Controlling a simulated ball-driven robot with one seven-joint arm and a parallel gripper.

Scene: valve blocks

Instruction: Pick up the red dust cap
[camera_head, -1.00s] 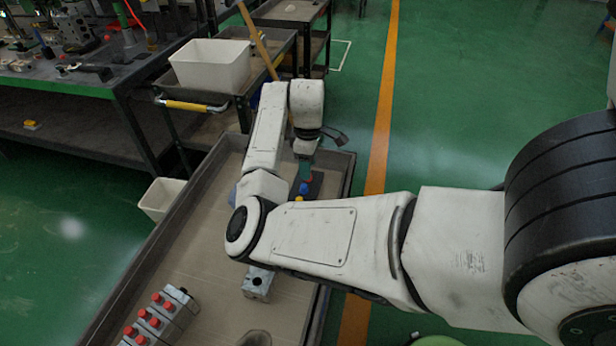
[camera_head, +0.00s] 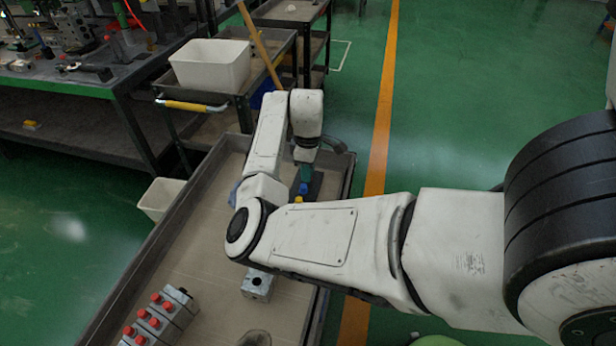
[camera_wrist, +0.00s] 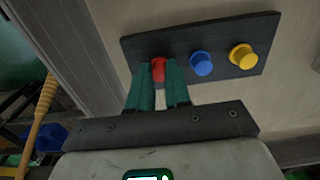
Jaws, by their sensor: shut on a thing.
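The red dust cap (camera_wrist: 158,70) is at the left end of a dark rack (camera_wrist: 190,35) in the wrist view. My gripper (camera_wrist: 159,82) has its green fingers on either side of the red cap and is shut on it. The cap is still at its place on the rack; I cannot tell whether it is lifted at all. In the head view my gripper (camera_head: 304,180) is low over the far end of the cart, and the red cap is hidden there.
A blue cap (camera_wrist: 201,63) and a yellow cap (camera_wrist: 242,57) stand beside the red one on the rack. In the head view, grey valve blocks with red caps (camera_head: 160,315) and a single grey block (camera_head: 257,284) lie nearer on the cart tray (camera_head: 215,240). The cart has raised edges.

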